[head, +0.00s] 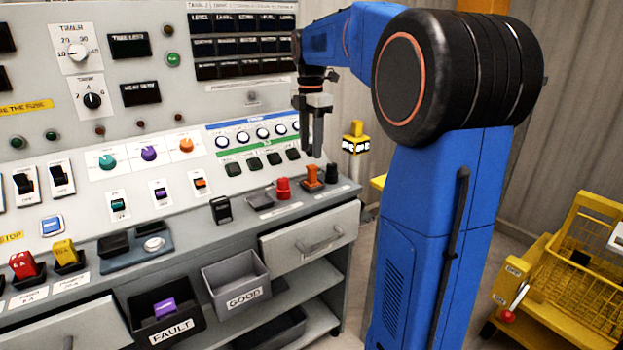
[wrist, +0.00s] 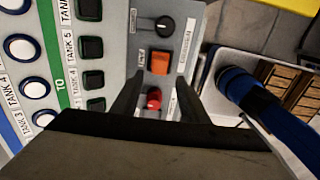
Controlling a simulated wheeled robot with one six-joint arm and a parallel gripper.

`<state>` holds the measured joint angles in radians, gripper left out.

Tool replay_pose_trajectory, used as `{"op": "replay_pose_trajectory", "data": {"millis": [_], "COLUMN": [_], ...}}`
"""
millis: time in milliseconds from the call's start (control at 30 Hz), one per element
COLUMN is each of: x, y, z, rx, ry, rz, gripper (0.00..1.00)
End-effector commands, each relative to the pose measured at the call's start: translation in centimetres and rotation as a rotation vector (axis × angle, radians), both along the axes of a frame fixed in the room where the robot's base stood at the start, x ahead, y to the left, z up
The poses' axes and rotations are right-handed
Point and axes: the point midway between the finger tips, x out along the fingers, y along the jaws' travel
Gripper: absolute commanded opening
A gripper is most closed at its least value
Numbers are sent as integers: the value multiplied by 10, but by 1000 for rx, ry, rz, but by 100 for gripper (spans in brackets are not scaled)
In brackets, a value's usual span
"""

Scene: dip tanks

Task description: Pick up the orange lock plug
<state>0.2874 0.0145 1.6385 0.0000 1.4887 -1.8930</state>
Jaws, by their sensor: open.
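My gripper (head: 313,150) points down above the ledge, close over the orange plug. It is open and empty, and its two fingers also show in the wrist view (wrist: 157,88). I cannot tell the exact height of the fingertips above the plug.
The console panel (head: 150,100) with switches and knobs rises behind the ledge. Grey GOOD (head: 236,288) and black FAULT (head: 165,320) bins sit below. A drawer (head: 312,238) is under the ledge. A yellow cart (head: 570,290) stands at right.

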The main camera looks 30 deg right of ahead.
Motion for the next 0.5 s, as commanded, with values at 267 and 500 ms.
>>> {"op": "replay_pose_trajectory", "data": {"millis": [267, 500], "x": [0, 0], "y": [0, -2], "z": [-34, -51], "rx": [0, 1], "ry": [1, 2], "rz": [-1, -1], "gripper": [41, 41]}}
